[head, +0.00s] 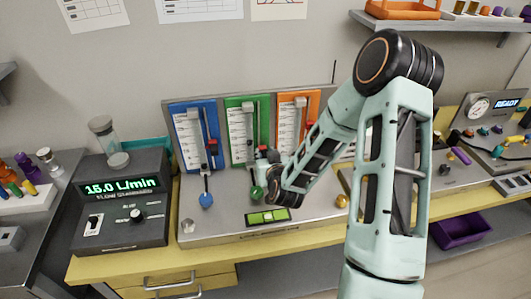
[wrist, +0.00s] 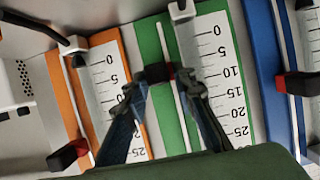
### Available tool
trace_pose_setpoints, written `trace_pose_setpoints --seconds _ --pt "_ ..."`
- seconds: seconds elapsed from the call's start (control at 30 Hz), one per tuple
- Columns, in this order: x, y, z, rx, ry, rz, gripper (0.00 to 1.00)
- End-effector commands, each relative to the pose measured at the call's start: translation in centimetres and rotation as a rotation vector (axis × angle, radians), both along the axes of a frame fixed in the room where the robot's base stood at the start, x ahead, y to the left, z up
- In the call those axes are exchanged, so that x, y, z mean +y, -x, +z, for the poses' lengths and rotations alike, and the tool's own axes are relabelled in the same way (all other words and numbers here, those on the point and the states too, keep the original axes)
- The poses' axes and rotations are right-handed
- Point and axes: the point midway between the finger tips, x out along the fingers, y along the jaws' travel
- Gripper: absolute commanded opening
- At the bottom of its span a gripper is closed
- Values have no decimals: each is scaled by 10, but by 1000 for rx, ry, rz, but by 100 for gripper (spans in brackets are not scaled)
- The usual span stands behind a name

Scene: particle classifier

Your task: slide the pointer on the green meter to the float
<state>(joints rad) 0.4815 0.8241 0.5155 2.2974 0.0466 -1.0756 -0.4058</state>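The green meter (head: 233,140) stands upright between the blue and orange meters. It fills the middle of the wrist view (wrist: 150,45), where its scale appears upside down with 0 at the top. Its black and red pointer (wrist: 158,72) sits on a thin rail, near the 5 to 10 marks. My gripper (wrist: 160,84) is open, with one finger on each side of the pointer; I cannot tell whether either touches it. In the head view my gripper (head: 262,168) is at the meter's lower part and hides some of it. I cannot make out the float.
The blue meter (head: 186,120) and orange meter (head: 287,112) stand close on either side. A green knob (head: 257,192) and blue knob (head: 206,200) stick out below. A flow standard box (head: 125,205) reads 15.0 L/min.

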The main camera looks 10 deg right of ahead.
Motion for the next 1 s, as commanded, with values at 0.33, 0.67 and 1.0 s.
trace_pose_setpoints --seconds 0.33,0.67,1.0 --pt "0 -4 -2 0 1 1 25" --pt "0 -3 -2 0 1 1 0" --pt "0 -4 13 -2 2 2 0"
